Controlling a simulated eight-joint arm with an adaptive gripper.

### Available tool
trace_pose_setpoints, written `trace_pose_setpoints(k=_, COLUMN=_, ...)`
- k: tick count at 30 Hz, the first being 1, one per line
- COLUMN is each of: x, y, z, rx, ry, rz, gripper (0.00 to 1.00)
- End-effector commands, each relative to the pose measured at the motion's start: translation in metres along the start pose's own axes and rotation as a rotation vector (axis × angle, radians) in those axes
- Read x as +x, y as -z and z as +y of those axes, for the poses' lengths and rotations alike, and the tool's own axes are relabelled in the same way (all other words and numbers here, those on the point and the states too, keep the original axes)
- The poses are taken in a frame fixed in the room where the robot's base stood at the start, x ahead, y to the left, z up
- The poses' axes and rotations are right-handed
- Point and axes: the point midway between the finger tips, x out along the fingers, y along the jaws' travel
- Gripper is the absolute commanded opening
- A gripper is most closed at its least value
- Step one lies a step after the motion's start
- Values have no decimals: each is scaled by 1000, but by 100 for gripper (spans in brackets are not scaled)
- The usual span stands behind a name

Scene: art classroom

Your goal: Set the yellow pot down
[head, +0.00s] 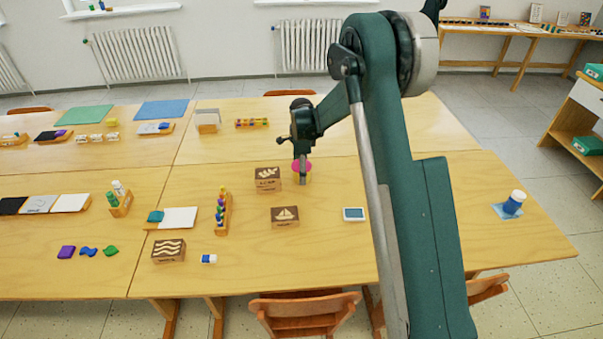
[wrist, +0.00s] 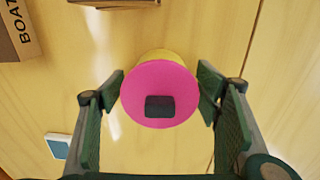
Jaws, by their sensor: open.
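The yellow pot (wrist: 166,54) has a pink lid with a dark square knob, and the lid hides most of its body in the wrist view. In the head view the pot's pink lid (head: 304,165) shows behind my gripper (head: 303,180), and the pot appears to stand upright on the table. My gripper in the wrist view (wrist: 160,93) is open, with one finger on each side of the pot. Small gaps seem to show between the fingers and the lid. The pot's base is hidden.
A wooden picture box (head: 268,181) stands close left of the pot, and a boat box (head: 285,218) stands in front. A blue-edged white item (head: 353,214) lies front right. A bottle rack (head: 223,212) stands farther left. The table (head: 515,235) has bare room at right.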

Motion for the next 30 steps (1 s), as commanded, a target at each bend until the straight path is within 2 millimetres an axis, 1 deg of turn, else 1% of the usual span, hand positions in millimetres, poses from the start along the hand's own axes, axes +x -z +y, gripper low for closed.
trace_pose_setpoints(k=8, x=-36, y=0, z=0, rx=0, ry=0, rz=0, gripper=63)
trace_pose_setpoints(k=18, x=-89, y=0, z=1, rx=0, ry=0, rz=0, gripper=63)
trace_pose_setpoints(k=24, x=-108, y=0, z=0, rx=0, ry=0, rz=0, gripper=63)
trace_pose_setpoints(k=30, x=-115, y=0, z=0, rx=0, ry=0, rz=0, gripper=63)
